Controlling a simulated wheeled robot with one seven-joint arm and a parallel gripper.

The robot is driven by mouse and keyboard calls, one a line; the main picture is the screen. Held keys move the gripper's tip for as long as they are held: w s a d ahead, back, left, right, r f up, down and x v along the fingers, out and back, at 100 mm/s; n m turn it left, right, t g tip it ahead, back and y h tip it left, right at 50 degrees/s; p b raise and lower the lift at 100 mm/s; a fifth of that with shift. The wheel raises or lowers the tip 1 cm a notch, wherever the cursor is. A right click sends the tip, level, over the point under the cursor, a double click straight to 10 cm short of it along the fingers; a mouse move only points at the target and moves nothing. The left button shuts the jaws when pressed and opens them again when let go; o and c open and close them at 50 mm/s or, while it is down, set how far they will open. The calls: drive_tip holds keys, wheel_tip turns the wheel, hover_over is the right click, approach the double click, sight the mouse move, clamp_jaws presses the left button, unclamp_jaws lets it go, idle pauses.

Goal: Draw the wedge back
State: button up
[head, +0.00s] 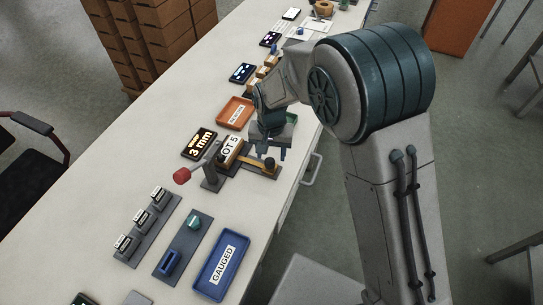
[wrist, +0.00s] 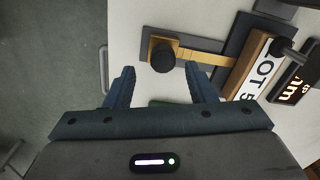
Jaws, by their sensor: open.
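The wedge is a brass-coloured strip (wrist: 199,59) with a round black knob (wrist: 163,58) at its outer end. It lies on a dark rail, and its inner end reaches toward a block labelled with "OT 5" (wrist: 257,66), where it is partly hidden. In the head view the wedge (head: 254,160) lies just below my gripper (head: 268,153). In the wrist view my gripper (wrist: 160,78) is open and empty. The knob stands just beyond the gap between its fingertips, and I cannot tell the height between them.
A display reading "3 mm" (head: 199,144) and a red-knobbed lever (head: 182,176) stand left of the block. An orange tray (head: 235,112) lies behind, and a blue "GAUGED" tray (head: 221,266) in front. The table's right edge is close to the wedge.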

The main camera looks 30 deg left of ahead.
sight(271, 160)
wheel_tip(271, 160, up, 11)
drive_tip(key=shift+r, duration=0.15)
idle(0.5)
